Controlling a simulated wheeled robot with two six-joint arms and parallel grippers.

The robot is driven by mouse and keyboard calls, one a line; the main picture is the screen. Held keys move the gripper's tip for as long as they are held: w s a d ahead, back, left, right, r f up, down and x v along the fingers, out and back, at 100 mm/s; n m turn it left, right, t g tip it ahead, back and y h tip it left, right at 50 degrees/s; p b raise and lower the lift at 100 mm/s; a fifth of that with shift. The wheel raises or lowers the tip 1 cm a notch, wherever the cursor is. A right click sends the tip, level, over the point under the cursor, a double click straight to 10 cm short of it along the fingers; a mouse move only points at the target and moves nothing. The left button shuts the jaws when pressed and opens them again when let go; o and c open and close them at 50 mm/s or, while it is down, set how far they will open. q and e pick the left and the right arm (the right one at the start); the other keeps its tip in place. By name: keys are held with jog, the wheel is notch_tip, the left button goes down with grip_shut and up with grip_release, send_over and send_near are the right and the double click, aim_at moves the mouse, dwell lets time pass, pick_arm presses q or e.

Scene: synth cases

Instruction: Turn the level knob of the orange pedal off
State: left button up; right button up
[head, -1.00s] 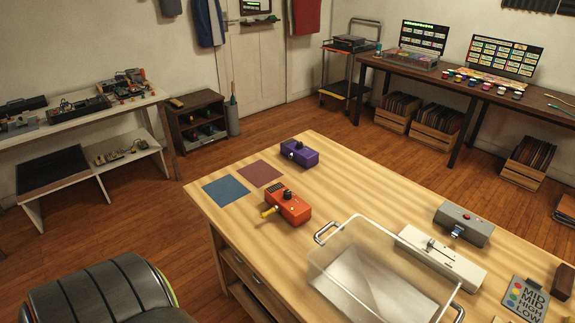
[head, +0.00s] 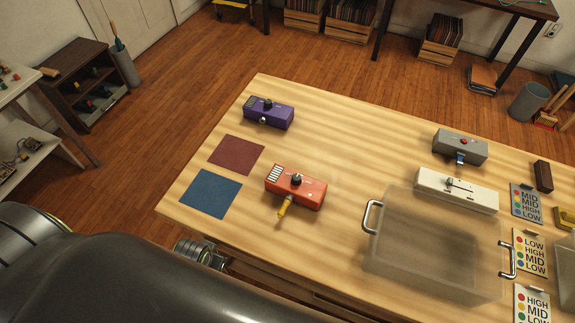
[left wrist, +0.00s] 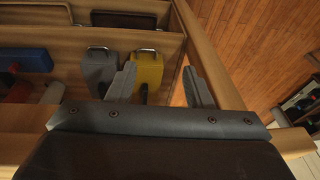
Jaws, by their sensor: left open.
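The orange pedal (head: 312,194) lies on the wooden table in the head view. It has a black knob (head: 296,180) on top, a pale striped scale beside it, and a yellow plug (head: 284,206) sticking out at its front. The knob's exact setting is too small to read. My left gripper is open and empty in the left wrist view (left wrist: 160,86), its two grey fingers spread. In the head view, my left arm reaches in at the lower left, with its end by the table's front edge, apart from the pedal. My right gripper is not in view.
A purple pedal (head: 268,114), red mat (head: 236,154) and blue mat (head: 211,193) lie nearby. A translucent bin (head: 430,250) stands to the right. The left wrist view shows a wooden compartment with a grey object (left wrist: 97,72) and a yellow object (left wrist: 146,70).

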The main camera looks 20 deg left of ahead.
pick_arm(q)
jog(key=w+d+r+m+p, duration=0.1)
jog(key=w+r+p, duration=0.1)
jog(key=r, duration=0.7)
jog(key=w+d+r+m+p, duration=0.1)
jog(key=w+r+p, duration=0.1)
jog(key=r, duration=0.8)
jog(key=w+d+r+m+g+h, duration=0.1)
jog(key=w+d+r+m+h, duration=0.1)
jog(key=w+r+m, duration=0.35)
jog(key=w+d+r+m+g+h, duration=0.1)
jog(key=w+d+r+m+h, duration=0.15)
jog(key=w+m, duration=0.55)
jog(key=w+d+r+m+g+h, duration=0.1)
jog(key=w+d+r+m, duration=0.3)
jog(key=w, duration=0.6)
jog(key=b, duration=0.7)
send_near(297, 177)
jog(key=shift+n, duration=0.25)
jog(key=p+x, duration=0.1)
jog(key=x, duration=0.6)
jog(key=shift+f, duration=0.2)
jog(key=shift+d+f, duration=0.25)
jog(key=shift+f, duration=0.3)
